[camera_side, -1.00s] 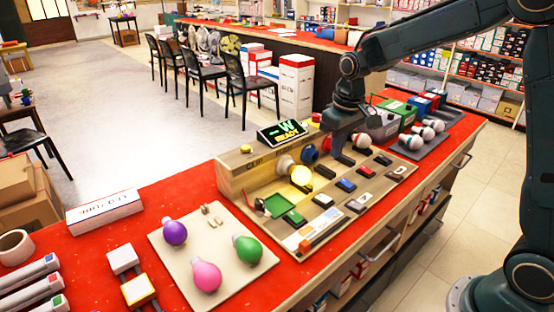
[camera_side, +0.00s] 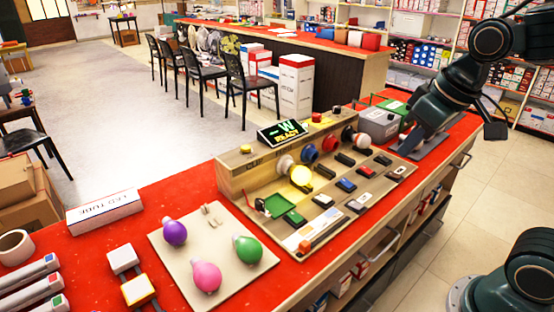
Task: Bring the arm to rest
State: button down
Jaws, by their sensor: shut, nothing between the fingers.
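My gripper (camera_side: 410,148) is at the right of the counter, low over the dark tray (camera_side: 398,155) beside the grey box. Its fingers point down and left and look shut and empty, though they are small and dark here. It is apart from the test board (camera_side: 232,180), which holds a lit yellow bulb (camera_side: 301,176), several sockets and rows of switches. The board's display (camera_side: 282,132) reads "-W" and "READY". My arm is folded at the upper right and hides the area behind it.
A beige mat (camera_side: 172,262) holds purple (camera_side: 174,232), pink (camera_side: 206,276) and green (camera_side: 248,249) bulbs. A grey box (camera_side: 379,124) stands just left of my gripper. A white carton (camera_side: 104,211) lies at the left. Open floor lies right of the counter.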

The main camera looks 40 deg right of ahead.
jog(key=s+t, duration=0.1)
jog(key=s, duration=0.6)
jog(key=shift+s+a+f, duration=0.15)
jog(key=shift+a+f, duration=0.25)
jog(key=shift+f, duration=0.05)
